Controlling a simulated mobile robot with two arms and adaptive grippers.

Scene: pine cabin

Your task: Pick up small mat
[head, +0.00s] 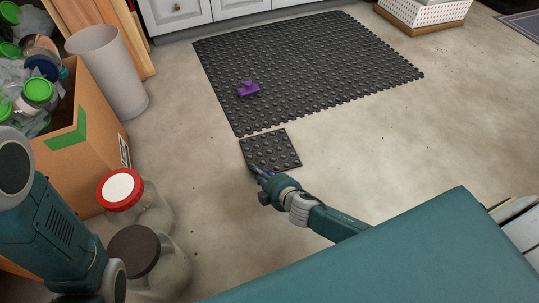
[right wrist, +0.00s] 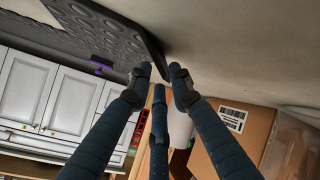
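The small mat (head: 272,148) is a dark, square, studded tile. In the head view it lies beside the near left edge of the large dark mat (head: 310,65). My right gripper (head: 257,172) is at its near left corner. In the right wrist view the small mat (right wrist: 125,30) reaches down to the fingertips of my right gripper (right wrist: 159,74). The fingers are drawn close together around its corner, with a narrow gap between the tips. Whether they grip it cannot be made out. My left gripper is not in view; part of my left arm shows at the left.
A purple object (head: 248,89) lies on the large mat. A cardboard box (head: 90,150) with jars, a grey bin (head: 110,70) and jars with red (head: 120,189) and brown (head: 134,250) lids stand at the left. The floor right of the small mat is clear.

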